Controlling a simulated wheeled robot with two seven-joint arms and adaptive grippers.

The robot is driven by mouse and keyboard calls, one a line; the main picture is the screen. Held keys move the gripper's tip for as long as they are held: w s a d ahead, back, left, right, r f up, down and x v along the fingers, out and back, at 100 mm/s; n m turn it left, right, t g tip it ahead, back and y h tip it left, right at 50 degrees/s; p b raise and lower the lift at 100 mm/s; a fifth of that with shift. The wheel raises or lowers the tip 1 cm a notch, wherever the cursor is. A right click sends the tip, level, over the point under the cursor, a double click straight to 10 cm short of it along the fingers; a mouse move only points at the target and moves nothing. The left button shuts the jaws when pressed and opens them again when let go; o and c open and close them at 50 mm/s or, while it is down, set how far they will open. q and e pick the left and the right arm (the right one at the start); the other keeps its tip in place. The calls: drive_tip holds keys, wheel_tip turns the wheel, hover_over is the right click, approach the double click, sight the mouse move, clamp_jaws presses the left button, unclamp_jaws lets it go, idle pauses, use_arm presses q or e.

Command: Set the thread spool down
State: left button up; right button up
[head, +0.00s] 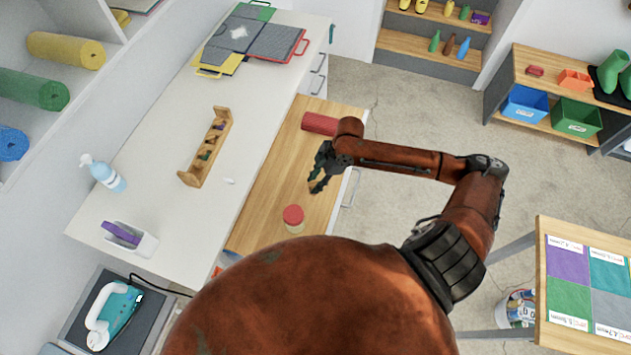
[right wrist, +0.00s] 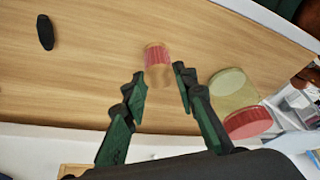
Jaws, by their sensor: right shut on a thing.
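The thread spool (right wrist: 158,60), a small cylinder with a red-pink wound middle and a pale tan end, shows in the right wrist view between the fingertips of my right gripper (right wrist: 161,84). The fingers are shut on it over the wooden worktop (right wrist: 90,75). I cannot tell whether its far end touches the wood. In the head view my right gripper (head: 319,184) is low over the wooden worktop (head: 268,205), and I cannot make out the spool there. My left gripper is not in view.
A red-lidded jar (head: 293,217) stands nearby on the wood; it also shows in the wrist view (right wrist: 240,103). A red cylinder (head: 319,123) lies behind the gripper. A dark oval object (right wrist: 45,32) lies on the wood. A wooden rack (head: 205,148) stands on the white counter (head: 150,175).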

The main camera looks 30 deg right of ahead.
drive_tip(key=o, duration=0.9)
drive_tip(key=shift+o, duration=0.2)
drive_tip(key=shift+r, duration=0.1)
drive_tip(key=v, duration=1.2)
